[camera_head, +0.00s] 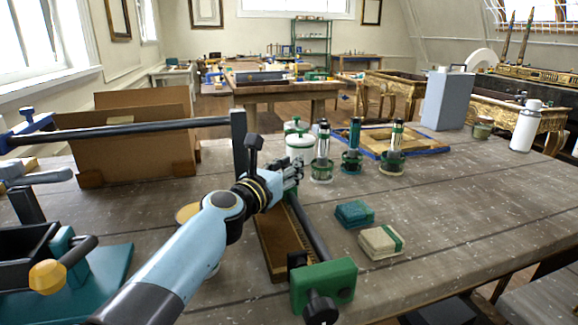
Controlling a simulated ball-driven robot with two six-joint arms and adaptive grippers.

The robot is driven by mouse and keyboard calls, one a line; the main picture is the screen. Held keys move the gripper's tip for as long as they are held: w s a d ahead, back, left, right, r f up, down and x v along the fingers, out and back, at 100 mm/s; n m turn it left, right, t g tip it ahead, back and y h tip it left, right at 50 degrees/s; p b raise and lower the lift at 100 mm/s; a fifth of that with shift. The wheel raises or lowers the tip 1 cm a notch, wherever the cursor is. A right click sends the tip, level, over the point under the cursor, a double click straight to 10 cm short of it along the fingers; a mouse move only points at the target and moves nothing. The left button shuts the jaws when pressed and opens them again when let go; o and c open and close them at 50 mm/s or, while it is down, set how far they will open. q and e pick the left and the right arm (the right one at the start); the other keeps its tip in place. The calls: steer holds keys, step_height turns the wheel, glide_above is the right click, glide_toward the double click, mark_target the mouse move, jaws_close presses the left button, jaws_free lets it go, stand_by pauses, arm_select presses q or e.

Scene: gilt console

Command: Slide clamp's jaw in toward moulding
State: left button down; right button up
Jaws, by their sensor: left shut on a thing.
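A clamp with a green end block (325,286), a black screw knob and a dark bar (309,228) lies on the workbench in the middle foreground. A brown wooden moulding strip (276,243) lies alongside the bar, on its left. My left gripper (290,176), on the pale blue arm from the lower left, is at the far end of the bar. It is shut on what appears to be the clamp's jaw, which is mostly hidden behind the fingers. My right gripper is out of view.
A dark upright (239,143) with a long horizontal bar (140,131) stands just behind my wrist. Green-banded cylinders (322,152) stand behind the gripper. A teal block (354,214) and a cream block (381,242) lie right of the clamp. The bench's right side is largely clear.

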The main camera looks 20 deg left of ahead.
arm_select(q)
steer(key=shift+w+f, duration=0.15)
steer(key=shift+f, duration=0.05)
stand_by(0.5)
steer(key=c, duration=1.6)
jaws_free()
steer(key=o, duration=0.4)
steer(key=shift+s+a+r, duration=0.1)
steer(key=shift+s+a, duration=0.1)
steer(key=shift+a, duration=0.05)
steer(key=shift+o, duration=0.7)
steer(key=shift+w+d, duration=0.1)
steer(key=s, duration=0.4)
steer(key=s+a, duration=0.1)
steer(key=s, duration=0.3)
steer(key=s+a, duration=0.1)
steer(key=s, duration=0.2)
steer(key=shift+s+a, duration=0.15)
steer(key=shift+s, duration=0.25)
